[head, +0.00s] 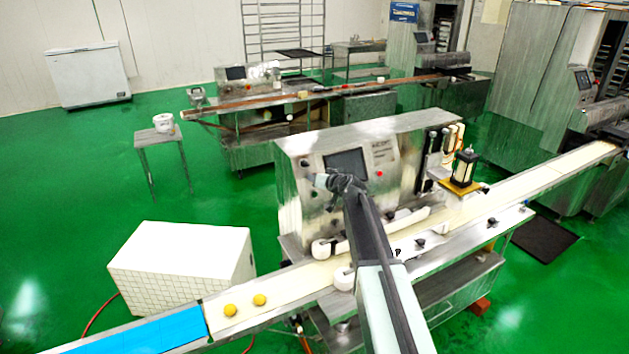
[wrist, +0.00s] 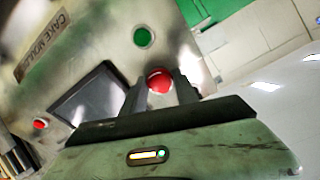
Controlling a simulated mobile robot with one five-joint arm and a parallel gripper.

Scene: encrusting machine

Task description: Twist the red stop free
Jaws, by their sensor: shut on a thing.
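The red stop (wrist: 159,81) is a round red knob on the metal panel of the encrusting machine (head: 412,146). In the wrist view it sits between the two dark fingers of my gripper (wrist: 158,88), which are shut on it from both sides. In the head view my gripper (head: 326,181) reaches the left part of the panel, left of and below the dark screen (head: 346,163); the held knob is hidden there by the gripper. A green button (wrist: 143,37) is beside it in the wrist view.
Another red button (wrist: 40,124) lies beyond the screen, also seen in the head view (head: 379,174). A white box (head: 182,265) stands left of the machine. Green floor is open farther left.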

